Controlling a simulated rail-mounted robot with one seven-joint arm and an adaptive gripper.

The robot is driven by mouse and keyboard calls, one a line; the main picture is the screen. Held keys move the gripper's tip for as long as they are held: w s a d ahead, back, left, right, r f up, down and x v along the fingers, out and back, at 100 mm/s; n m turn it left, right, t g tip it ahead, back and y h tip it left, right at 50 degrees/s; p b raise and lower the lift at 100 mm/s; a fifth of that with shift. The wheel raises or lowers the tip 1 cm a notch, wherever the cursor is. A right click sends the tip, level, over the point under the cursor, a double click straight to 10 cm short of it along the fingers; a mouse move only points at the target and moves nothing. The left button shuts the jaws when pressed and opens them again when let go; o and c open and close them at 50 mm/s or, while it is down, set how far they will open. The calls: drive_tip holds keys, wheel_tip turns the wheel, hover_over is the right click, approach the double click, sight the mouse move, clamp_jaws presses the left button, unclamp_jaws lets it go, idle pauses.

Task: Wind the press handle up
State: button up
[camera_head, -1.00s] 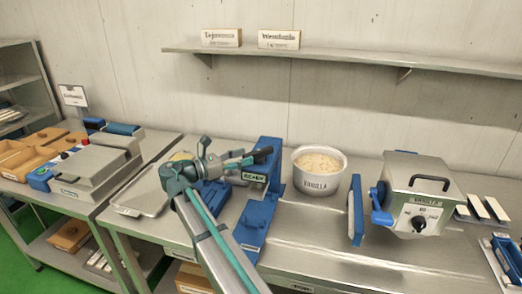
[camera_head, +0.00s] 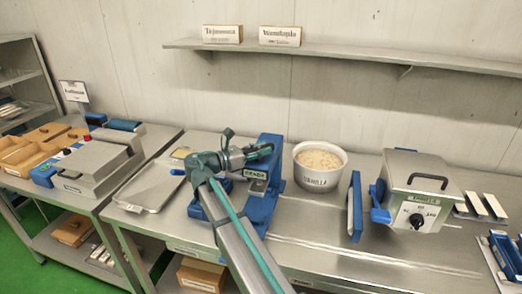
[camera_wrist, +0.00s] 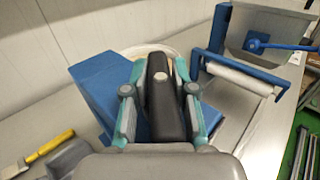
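The blue press (camera_head: 270,147) stands on the steel table, left of the white vanilla tub; in the wrist view its blue body (camera_wrist: 95,85) is left of and behind my fingers. The press handle is a black grip, seen in the wrist view (camera_wrist: 162,95) between my two teal fingers. My gripper (camera_wrist: 163,100) has a finger close along each side of the grip and appears shut on it. In the head view my gripper (camera_head: 258,152) lies in front of the press top, and my arm hides much of the press base.
The tub (camera_head: 318,180) stands just right of the press. Farther right are a blue-framed roller (camera_head: 355,207) and a steel box machine (camera_head: 415,190). A metal tray (camera_head: 150,188) lies to the left. A shelf (camera_head: 350,58) runs along the wall above.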

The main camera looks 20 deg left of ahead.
clamp_jaws()
drive_tip(key=shift+s+d, duration=0.1)
drive_tip(key=shift+p, duration=0.3)
drive_tip(key=shift+n+t+y, duration=0.6)
drive_tip(key=shift+y, duration=0.1)
drive_tip(key=o, duration=0.6)
unclamp_jaws()
